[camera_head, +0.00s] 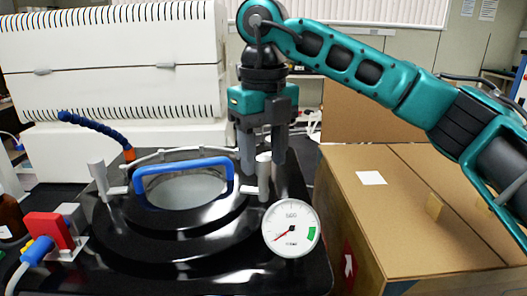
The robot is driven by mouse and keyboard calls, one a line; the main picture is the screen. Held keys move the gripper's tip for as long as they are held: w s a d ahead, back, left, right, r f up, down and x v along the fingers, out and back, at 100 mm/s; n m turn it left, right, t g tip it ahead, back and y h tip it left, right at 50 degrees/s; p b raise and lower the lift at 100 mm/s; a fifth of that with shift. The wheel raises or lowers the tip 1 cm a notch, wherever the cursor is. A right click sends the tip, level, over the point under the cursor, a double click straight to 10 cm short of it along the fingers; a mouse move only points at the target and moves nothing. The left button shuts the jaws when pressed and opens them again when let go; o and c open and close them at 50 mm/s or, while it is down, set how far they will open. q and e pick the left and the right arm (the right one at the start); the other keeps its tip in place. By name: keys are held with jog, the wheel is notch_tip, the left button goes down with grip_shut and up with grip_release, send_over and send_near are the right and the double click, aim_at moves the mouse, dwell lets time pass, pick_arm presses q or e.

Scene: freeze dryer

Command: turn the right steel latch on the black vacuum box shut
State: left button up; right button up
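The black vacuum box (180,258) stands on the bench, with a round glass lid window and a blue handle (183,163) on top. The right steel latch (264,178) is a pale upright post with a short arm toward the lid, at the lid's right side. The left steel latch (98,180) is a similar post at the lid's left. My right gripper (264,160) points down at the right latch, its two fingers apart. The latch post shows in the gap between them; I cannot tell whether they touch it. My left gripper is not in view.
A round pressure gauge (291,228) stands at the box's front right. A cardboard box (400,185) fills the right. A red switch (50,230) and a blue hose (95,128) are at the left. A large white machine (110,70) stands behind.

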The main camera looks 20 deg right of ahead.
notch_tip(320, 180, up, 13)
jog(key=p, duration=0.1)
dwell(0.7)
jog(key=shift+f, duration=0.1)
